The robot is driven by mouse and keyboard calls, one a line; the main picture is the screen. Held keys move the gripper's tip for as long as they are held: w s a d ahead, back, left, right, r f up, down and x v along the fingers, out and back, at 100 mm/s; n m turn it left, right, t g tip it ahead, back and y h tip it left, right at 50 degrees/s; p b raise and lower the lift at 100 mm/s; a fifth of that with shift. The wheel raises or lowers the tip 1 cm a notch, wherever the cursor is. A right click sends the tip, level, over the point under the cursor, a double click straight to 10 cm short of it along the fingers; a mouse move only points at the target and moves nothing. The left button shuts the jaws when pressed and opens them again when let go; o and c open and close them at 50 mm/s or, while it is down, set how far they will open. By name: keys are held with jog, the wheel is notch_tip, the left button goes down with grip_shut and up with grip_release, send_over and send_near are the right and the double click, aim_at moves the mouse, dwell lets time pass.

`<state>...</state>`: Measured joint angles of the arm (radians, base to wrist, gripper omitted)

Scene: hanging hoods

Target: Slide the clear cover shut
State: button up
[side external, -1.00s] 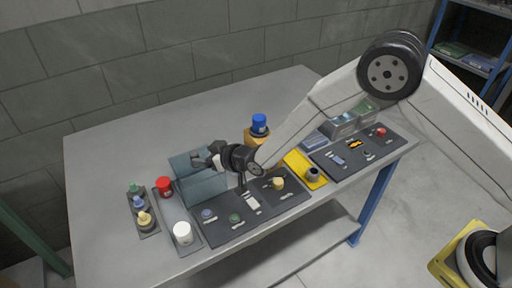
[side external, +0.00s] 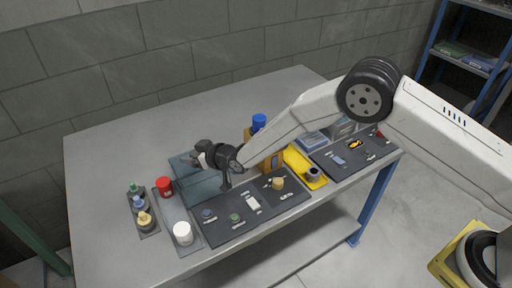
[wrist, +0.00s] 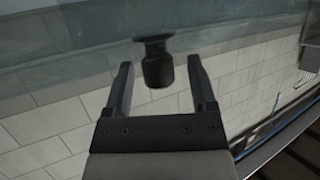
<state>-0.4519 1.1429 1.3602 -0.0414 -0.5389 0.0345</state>
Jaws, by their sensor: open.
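The clear cover is a bluish see-through panel (side external: 202,191) on the left half of the table. It also shows across the top of the wrist view (wrist: 60,55). A dark knob (wrist: 157,68) shows against it in the wrist view. My gripper (wrist: 161,62) is open, with one finger on each side of the knob and a visible gap to both. In the side view my gripper (side external: 190,160) is over the cover's back part, and my wrist hides some of the cover.
A dark mat (side external: 222,231) with small items lies in front. The back left table is clear.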

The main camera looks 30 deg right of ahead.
grip_shut()
dwell(1.4)
